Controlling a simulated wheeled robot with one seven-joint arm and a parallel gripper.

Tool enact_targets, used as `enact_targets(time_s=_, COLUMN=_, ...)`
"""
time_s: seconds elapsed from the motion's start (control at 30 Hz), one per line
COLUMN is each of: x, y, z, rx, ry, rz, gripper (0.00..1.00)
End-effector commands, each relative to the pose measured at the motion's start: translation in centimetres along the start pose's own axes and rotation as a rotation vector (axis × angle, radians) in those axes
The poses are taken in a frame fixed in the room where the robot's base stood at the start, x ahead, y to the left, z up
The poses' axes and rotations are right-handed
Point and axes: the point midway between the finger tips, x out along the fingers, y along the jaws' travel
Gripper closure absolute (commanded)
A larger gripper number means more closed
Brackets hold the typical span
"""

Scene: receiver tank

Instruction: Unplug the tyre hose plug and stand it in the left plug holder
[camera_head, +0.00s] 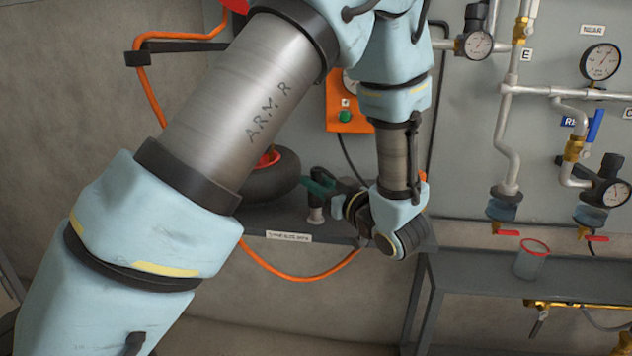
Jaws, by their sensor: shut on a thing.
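My gripper (320,186) reaches left from my bent wrist, over the shelf and beside the dark tyre (272,178). Its dark green fingers are close together, shut on a small piece that I take to be the tyre hose plug, mostly hidden by the fingers. A pale, short cylinder (316,214) shows just below the fingers; I cannot tell if it is part of the plug or a holder. The orange hose (300,277) hangs in a loop below the shelf front and rises behind my wrist. The left plug holder cannot be made out.
The tyre lies on a grey shelf (262,222) with a white label on its edge. An orange box (345,113) with a green button is on the wall behind my arm. At right are pipes, gauges (600,62), valves and a red-rimmed cup (531,260) on a lower bench.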

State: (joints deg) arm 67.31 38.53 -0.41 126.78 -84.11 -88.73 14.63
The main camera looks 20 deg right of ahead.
Motion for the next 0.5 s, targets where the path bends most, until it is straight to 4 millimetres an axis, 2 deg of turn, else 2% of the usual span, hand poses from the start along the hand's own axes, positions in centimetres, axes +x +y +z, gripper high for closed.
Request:
enact_targets(time_s=0.1, x=0.00, y=0.01, z=-0.03, rx=0.000, ry=0.000, rz=0.000, gripper=1.00)
enact_targets(time_s=0.13, x=0.00, y=0.01, z=-0.03, rx=0.000, ry=0.000, rz=0.000, gripper=0.68)
enact_targets(time_s=0.4, x=0.00, y=0.00, z=-0.02, rx=0.000, ry=0.000, rz=0.000, gripper=0.38)
enact_targets(time_s=0.5, x=0.00, y=0.00, z=-0.02, rx=0.000, ry=0.000, rz=0.000, gripper=0.37)
